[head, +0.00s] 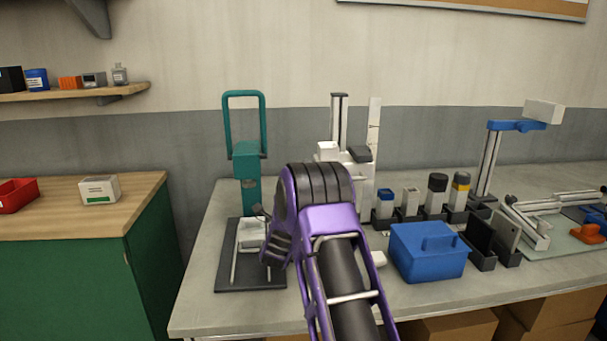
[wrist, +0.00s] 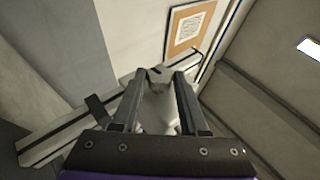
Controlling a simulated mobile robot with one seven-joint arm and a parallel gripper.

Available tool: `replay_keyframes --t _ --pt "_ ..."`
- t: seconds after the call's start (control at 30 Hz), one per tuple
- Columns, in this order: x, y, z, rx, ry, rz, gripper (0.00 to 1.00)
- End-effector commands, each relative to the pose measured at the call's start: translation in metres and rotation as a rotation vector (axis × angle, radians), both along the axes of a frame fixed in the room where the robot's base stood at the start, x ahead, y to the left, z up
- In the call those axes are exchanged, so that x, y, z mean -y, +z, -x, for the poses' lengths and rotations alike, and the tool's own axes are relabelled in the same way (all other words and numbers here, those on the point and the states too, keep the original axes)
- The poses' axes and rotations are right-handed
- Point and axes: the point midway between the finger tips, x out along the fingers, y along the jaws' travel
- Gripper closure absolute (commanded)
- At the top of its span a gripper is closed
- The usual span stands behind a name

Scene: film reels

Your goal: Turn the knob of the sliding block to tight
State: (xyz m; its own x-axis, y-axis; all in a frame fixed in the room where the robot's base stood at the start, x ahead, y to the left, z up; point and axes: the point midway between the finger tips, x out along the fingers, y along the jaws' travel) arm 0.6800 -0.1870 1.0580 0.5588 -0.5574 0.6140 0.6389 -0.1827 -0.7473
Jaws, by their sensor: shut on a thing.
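My gripper (wrist: 159,92) has its two dark fingers on either side of a pale grey piece, apparently the knob (wrist: 158,110); the fingers hide much of it. A light upright bar (wrist: 60,140) with a dark lever-like part runs past the fingers at left in the wrist view. In the head view, a white sliding block (head: 327,150) sits on a grey upright column (head: 339,112), with a dark part at its right. My purple arm covers the column's lower part, and I cannot make out my fingertips there. The knob's tightness cannot be read.
A teal press-like frame (head: 247,165) on a black base stands left of my arm. A blue lidded box (head: 427,262), dark holders and several small containers stand to the right. A second column with a blue arm (head: 517,126) is farther right. The table's (head: 195,305) front left is bare.

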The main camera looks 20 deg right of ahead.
Motion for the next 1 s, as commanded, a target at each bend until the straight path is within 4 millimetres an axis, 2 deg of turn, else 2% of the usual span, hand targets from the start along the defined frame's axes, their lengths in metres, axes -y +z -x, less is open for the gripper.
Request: replay_keyframes --t 0.3,0.33,0.47,0.8,1.0 --pt "0.001 0.001 0.0 0.002 -0.003 0.0 1.0" --pt "0.001 0.001 0.0 0.002 -0.003 0.0 0.51" --pt "0.001 0.001 0.0 0.001 -0.002 0.0 0.28" --pt "-0.001 -0.001 0.001 0.0 -0.001 0.0 0.27" --pt "-0.015 -0.018 0.015 -0.003 -0.001 -0.001 0.27"
